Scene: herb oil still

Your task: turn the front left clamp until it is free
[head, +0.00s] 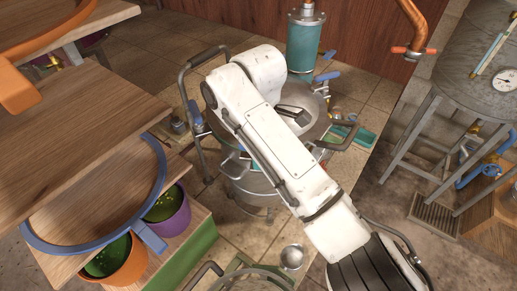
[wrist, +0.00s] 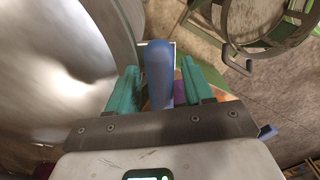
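In the wrist view a blue clamp handle (wrist: 158,75) stands between the two teal fingers of my gripper (wrist: 160,92). The fingers are apart, with a narrow gap showing to the right of the handle; I cannot tell whether the left finger touches it. The steel still body (wrist: 50,75) fills the left of that view. In the head view my white arm covers my gripper and part of the still (head: 250,185). A blue clamp handle (head: 195,112) shows at the still's left side. I cannot tell if it is the one between my fingers. The clamp's lower end is hidden.
A teal cylinder (head: 303,45) stands behind the still. Tiled floor lies between.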

